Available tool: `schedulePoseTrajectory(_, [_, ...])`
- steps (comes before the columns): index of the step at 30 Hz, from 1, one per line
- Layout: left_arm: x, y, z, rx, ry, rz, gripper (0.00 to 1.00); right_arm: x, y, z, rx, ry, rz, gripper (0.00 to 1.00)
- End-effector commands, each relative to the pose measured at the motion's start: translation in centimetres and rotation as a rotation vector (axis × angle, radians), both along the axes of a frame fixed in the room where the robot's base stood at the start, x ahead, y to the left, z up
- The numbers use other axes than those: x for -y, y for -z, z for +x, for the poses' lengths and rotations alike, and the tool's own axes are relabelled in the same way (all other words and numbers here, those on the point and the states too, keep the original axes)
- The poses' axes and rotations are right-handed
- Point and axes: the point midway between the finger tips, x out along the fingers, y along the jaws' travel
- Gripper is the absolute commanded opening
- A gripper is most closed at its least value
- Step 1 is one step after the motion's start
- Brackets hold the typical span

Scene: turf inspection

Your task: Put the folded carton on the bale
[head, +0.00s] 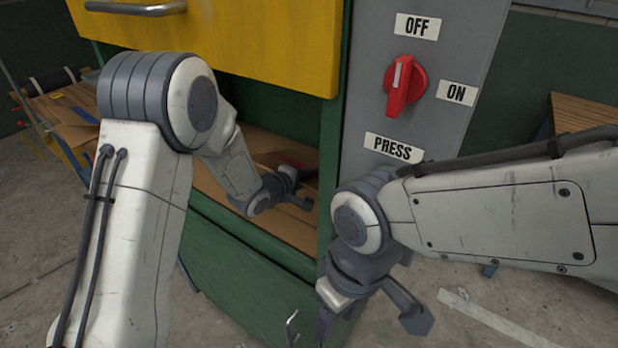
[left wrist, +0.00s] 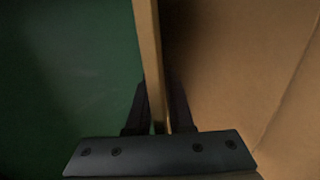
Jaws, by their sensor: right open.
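My left gripper (head: 291,190) reaches into the open compartment of the green cabinet. In the left wrist view its fingers (left wrist: 159,110) are close together, one on each side of a thin tan cardboard edge, which I take as the folded carton (left wrist: 149,45). They look closed on it. Most of the carton is hidden from the head view by my arm and the cabinet. At the far left, strapped brown cardboard (head: 75,112) with a yellow label looks like the bale; my left arm partly covers it. My right gripper (head: 372,325) is open and empty in front of the cabinet.
The cabinet (head: 235,275) has a yellow drawer (head: 240,35) above the compartment and a green front below. A grey panel with a red knob (head: 404,86) stands right of it. A wooden top (head: 580,112) is at the right. Bare floor shows at lower right.

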Motion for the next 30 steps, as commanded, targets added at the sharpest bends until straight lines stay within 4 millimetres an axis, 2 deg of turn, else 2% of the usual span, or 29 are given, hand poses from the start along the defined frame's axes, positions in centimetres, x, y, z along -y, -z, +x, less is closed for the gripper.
schedulePoseTrajectory(10, [-0.3,-0.1,0.0,0.001,-0.004,0.0,0.39,0.0,0.0,0.0,0.0,0.0,0.0,0.5])
schedulePoseTrajectory(14, [-0.8,-0.4,-0.6,0.001,-0.004,-0.001,0.39,0.0,0.1,0.0,0.0,0.0,0.0,0.5])
schedulePoseTrajectory(24, [-4.5,-3.3,-5.7,0.003,-0.006,0.0,0.39,0.0,0.2,0.0,0.0,0.0,0.0,0.5])
schedulePoseTrajectory(30, [-6.2,-4.6,-8.0,0.002,-0.005,0.0,0.39,0.0,0.1,0.0,0.0,0.0,0.0,0.5])
